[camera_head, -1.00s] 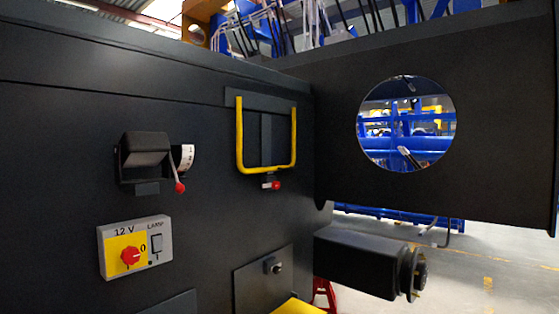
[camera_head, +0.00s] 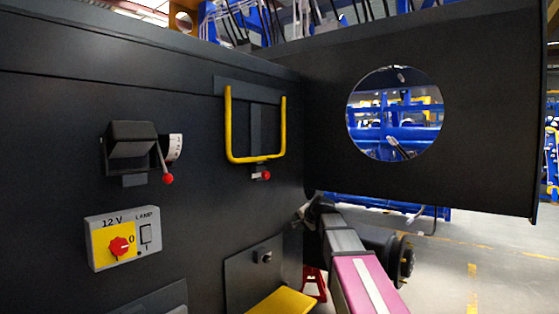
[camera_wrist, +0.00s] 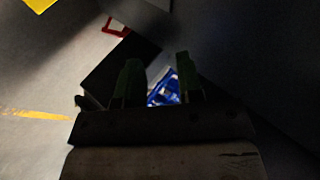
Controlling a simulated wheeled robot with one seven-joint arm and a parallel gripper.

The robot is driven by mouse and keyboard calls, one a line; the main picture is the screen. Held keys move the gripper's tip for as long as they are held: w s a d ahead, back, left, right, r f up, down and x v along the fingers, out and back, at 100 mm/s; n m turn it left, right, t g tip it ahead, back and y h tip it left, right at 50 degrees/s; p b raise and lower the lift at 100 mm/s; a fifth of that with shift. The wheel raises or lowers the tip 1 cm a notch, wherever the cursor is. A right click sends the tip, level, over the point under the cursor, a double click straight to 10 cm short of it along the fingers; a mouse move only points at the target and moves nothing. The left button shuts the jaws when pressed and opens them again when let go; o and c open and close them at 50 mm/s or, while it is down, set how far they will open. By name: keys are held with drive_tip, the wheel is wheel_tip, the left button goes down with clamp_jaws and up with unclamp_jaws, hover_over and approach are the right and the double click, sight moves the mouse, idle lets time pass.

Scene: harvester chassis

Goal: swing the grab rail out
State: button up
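The grab rail (camera_head: 257,159) is a yellow U-shaped bar lying flat against the dark chassis panel, upright, with its closed end down. A small latch with a red knob (camera_head: 264,175) sits just under its lower bar. My gripper (camera_head: 308,207) is below and to the right of the rail, apart from it, near the panel's corner. In the wrist view my gripper's two dark fingers (camera_wrist: 158,80) stand apart with nothing held between them. The rail does not show clearly in the wrist view.
A lever with a red knob (camera_head: 167,179) and a 12 V lamp switch box (camera_head: 123,237) are on the panel to the left. A side plate with a round hole (camera_head: 480,140) juts out right of the rail. A dark axle end (camera_head: 405,260) is partly behind my arm.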

drive_tip(key=w+a+r+m+t+y, duration=0.1)
drive_tip(key=w+a+r+m+t, duration=0.1)
drive_tip(key=r, duration=1.2)
drive_tip(key=w+a+r+m+t+y, duration=0.1)
drive_tip(key=a+r+m+t+y, duration=0.1)
drive_tip(key=r, duration=1.1)
drive_tip(key=x, duration=1)
drive_tip(key=shift+w+d+r, duration=0.1)
drive_tip(key=shift+w+d, duration=0.05)
drive_tip(key=shift+w, duration=0.2)
drive_tip(key=shift+n, duration=0.3)
clamp_jaws()
